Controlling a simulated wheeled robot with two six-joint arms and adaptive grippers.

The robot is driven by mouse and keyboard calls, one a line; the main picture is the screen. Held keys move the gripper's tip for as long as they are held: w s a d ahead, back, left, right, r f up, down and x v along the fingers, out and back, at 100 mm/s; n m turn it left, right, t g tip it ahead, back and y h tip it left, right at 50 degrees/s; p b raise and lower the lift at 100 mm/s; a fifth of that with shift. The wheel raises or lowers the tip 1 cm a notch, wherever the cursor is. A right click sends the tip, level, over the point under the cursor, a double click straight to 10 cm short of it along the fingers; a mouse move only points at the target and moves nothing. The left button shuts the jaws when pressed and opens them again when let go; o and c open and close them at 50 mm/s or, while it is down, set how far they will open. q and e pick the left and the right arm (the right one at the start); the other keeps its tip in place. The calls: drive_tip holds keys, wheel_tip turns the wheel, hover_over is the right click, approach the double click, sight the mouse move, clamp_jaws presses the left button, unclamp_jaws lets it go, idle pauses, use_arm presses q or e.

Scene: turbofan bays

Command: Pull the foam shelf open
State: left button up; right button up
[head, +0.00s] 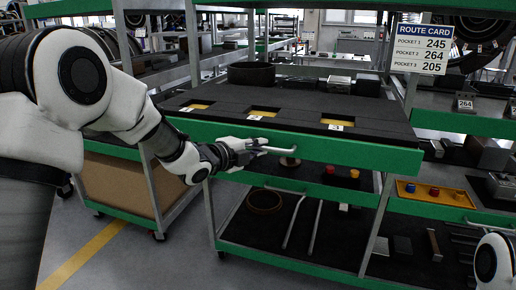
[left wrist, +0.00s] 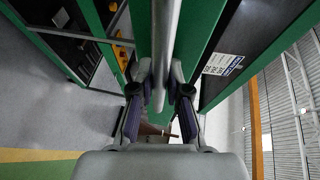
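The foam shelf (head: 330,112) is a dark foam-topped drawer with a green front edge (head: 360,150), in the middle of the head view. It stands out in front of the rack posts, and cut-out pockets with small number tags show in its foam. A pale bar handle (head: 279,150) sits on its front. My left gripper (head: 258,147) is at this handle. In the left wrist view, the handle bar (left wrist: 165,45) runs between the fingertips (left wrist: 160,75), which look closed on it. My right gripper is out of view; only a white piece of my right arm shows at the lower right.
A dark round part (head: 251,73) stands at the shelf's back. Lower shelves hold rods, a ring (head: 264,201) and a yellow tray (head: 434,193). Another rack stands left; grey floor lies in front of it.

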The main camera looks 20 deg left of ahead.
use_arm(q)
drive_tip(key=shift+o, duration=1.1)
drive_tip(key=v, duration=1.2)
